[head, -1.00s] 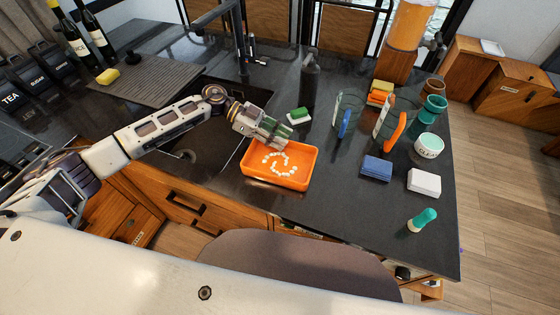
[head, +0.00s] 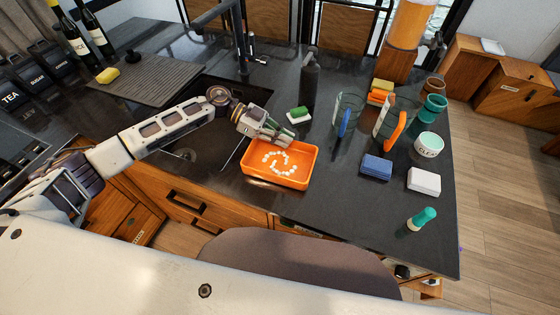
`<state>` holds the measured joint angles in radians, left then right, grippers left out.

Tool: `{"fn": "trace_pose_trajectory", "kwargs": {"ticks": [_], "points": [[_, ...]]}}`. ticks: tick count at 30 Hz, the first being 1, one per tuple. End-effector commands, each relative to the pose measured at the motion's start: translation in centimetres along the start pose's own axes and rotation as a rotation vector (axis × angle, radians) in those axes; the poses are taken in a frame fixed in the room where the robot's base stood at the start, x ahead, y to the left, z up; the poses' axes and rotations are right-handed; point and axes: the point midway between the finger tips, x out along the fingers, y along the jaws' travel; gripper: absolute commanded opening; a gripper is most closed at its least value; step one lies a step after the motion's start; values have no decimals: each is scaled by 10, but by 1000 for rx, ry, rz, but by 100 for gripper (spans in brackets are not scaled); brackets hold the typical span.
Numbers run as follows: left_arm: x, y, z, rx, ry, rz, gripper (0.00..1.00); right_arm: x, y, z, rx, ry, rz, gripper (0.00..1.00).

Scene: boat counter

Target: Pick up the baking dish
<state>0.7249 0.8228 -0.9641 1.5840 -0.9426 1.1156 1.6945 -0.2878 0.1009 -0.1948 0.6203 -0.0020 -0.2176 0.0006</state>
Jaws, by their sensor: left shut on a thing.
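The baking dish (head: 262,177) is an orange rectangular tray with a ring of small white pieces in it. It is on the dark counter near the front edge, just right of the sink. My left gripper (head: 283,139) reaches in from the left and is shut on the dish's far rim. The fingertips partly hide that rim. I cannot tell whether the dish is lifted off the counter. My right gripper is not in view.
A green and white sponge (head: 299,115) and a dark bottle (head: 310,82) stand behind the dish. Glass panels with blue and orange handles (head: 395,132), a blue sponge (head: 376,167) and a white block (head: 424,180) are to the right. The sink (head: 205,135) is left.

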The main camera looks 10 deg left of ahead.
Motion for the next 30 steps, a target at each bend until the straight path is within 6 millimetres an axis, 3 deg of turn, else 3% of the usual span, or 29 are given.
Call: {"fn": "trace_pose_trajectory", "kwargs": {"ticks": [20, 27, 30], "points": [[-4, 0, -11, 2, 2, -1, 0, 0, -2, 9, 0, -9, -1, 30], [-15, -1, -36, 4, 2, -1, 0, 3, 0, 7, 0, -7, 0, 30], [-32, -1, -24, -2, -1, -4, 0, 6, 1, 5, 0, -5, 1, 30]]}}
